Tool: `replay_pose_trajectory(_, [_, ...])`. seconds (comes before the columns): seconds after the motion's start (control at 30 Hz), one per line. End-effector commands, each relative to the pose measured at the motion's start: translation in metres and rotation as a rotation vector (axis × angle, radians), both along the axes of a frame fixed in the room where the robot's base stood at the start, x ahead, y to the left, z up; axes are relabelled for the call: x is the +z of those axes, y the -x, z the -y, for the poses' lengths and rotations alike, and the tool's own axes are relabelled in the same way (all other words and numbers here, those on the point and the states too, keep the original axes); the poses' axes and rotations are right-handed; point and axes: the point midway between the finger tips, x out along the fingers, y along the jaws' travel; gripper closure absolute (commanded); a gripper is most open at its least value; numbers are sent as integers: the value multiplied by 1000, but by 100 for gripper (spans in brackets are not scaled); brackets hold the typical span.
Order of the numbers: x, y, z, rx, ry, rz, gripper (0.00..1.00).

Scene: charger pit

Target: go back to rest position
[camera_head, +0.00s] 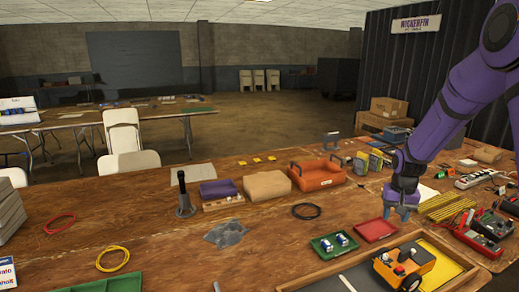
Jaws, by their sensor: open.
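My gripper (401,212) hangs at the end of my purple arm on the right, pointing down. It is above or beside the right end of the small red tray (375,229), and I cannot tell how high it is. I see nothing held in it. An orange wheeled vehicle (404,262) sits in a wood-rimmed frame with a yellow floor patch at the lower right. A green tray (334,246) holding small white-and-blue items stands left of the red tray.
An orange bin (317,175), a cardboard-brown box (267,186) and a dark upright post (184,192) stand along the table's middle. Red meters (487,229) and yellow strips (445,207) lie right of my gripper. Yellow (113,258) and red cable coils lie on the left, with bare wood around them.

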Motion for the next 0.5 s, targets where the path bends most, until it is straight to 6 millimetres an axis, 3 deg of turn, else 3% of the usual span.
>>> replay_pose_trajectory(0.03, [23, 6, -7, 14, 9, 20, 56])
replay_pose_trajectory(0.2, [82, 30, -28, 59, 28, 66, 56])
replay_pose_trajectory(0.5, [167, 90, -63, 134, 54, 147, 56])
